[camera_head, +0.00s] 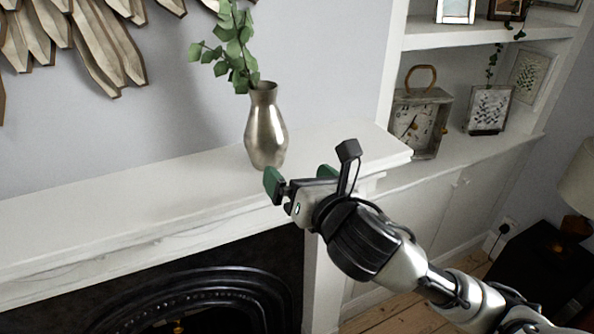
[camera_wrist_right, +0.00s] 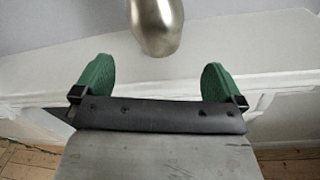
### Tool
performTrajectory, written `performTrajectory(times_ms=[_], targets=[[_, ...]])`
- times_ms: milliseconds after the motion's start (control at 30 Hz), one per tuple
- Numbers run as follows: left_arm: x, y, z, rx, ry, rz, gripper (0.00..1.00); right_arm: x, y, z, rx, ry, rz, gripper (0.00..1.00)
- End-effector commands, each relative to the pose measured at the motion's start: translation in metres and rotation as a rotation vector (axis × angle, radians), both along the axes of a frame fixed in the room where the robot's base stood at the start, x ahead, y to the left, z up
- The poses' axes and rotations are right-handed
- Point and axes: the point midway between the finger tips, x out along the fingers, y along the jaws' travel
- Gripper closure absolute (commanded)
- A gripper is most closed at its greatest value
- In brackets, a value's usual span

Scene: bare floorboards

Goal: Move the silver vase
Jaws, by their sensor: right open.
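The silver vase (camera_head: 266,128) stands upright on the white mantel shelf (camera_head: 120,198), with a green leafy sprig (camera_head: 236,48) in its neck. My right gripper (camera_head: 301,178) is open and empty at the mantel's front edge, just in front of and slightly right of the vase's base. In the right wrist view, the vase's lower part (camera_wrist_right: 158,25) shows at the top, beyond and between the two green fingertips (camera_wrist_right: 158,78), apart from them. The vase's top is outside that view. My left gripper is not in view.
A fireplace opening (camera_head: 200,290) lies below the mantel. White shelves at right hold a clock (camera_head: 418,122) and framed pictures (camera_head: 488,108). A wooden wall decoration (camera_head: 95,45) hangs at upper left. The mantel left of the vase is clear.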

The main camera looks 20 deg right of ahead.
Motion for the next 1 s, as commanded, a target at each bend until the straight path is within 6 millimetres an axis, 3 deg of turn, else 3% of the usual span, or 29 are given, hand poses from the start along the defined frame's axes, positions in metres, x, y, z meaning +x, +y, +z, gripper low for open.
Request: performTrajectory(times_ms=[133,567,767,1000], targets=[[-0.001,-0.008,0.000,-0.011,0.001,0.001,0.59,0.002,0.001,0.011,-0.090,-0.043,0.012,0.00],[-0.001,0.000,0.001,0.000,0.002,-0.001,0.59,0.005,0.001,0.012,-0.098,-0.046,0.012,0.00],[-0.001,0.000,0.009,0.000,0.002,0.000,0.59,0.030,0.004,0.014,-0.095,-0.045,0.010,0.00],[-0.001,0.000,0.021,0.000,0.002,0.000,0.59,0.074,0.009,0.014,-0.095,-0.046,0.011,0.00]])
